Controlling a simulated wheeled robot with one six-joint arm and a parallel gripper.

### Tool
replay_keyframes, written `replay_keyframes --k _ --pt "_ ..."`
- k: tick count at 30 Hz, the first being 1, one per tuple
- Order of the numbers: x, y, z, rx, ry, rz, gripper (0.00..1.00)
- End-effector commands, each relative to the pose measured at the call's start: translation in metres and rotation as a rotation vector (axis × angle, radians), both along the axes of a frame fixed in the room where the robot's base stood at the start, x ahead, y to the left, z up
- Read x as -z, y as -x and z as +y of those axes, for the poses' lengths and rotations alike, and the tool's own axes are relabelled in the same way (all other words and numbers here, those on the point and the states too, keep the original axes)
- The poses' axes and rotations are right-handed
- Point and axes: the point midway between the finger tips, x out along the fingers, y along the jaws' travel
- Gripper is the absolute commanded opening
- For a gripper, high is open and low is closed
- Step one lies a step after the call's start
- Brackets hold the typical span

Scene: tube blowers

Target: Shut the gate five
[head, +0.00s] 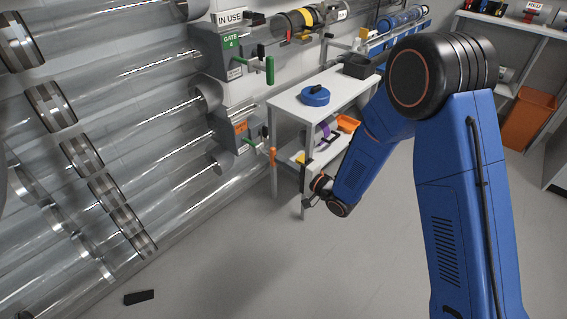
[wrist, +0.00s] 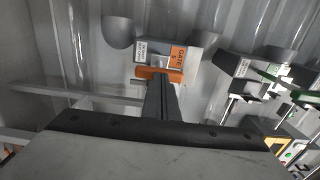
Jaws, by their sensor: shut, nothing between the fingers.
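Gate five is the lower grey box with an orange label (head: 241,127) on the tube wall in the head view. In the wrist view its label (wrist: 178,56) reads GATE 5. An orange handle grip (head: 272,156) hangs at its right side, and this orange grip (wrist: 150,73) also shows in the wrist view. My gripper (wrist: 159,86) is shut and empty, its dark fingers pointing at the orange grip. The tips overlap the grip's lower edge in the wrist view; I cannot tell if they touch. In the head view my gripper's fingers are hard to make out beside the table leg.
Gate 4 (head: 230,42), with a green grip (head: 270,70) and an IN USE sign, is above gate five. A white table (head: 290,104) with a blue round container (head: 315,96) stands right of the gates. A black block (head: 139,297) lies on the otherwise open floor.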

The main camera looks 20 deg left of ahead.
Motion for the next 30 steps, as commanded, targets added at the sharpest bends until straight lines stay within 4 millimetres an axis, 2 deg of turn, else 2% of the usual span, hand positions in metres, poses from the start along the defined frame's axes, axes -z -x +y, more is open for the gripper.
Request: replay_keyframes --k 4,9,13,17,30 --pt "0.000 -0.009 0.023 -0.003 -0.002 -0.003 0.00" --pt "0.000 -0.025 0.063 -0.003 -0.002 -0.003 0.00" --pt "0.000 -0.034 0.083 -0.001 -0.001 -0.002 0.00" --pt "0.000 -0.037 0.090 0.000 -0.001 0.000 0.00" --pt "-0.001 -0.038 0.092 0.000 -0.002 -0.002 0.00"
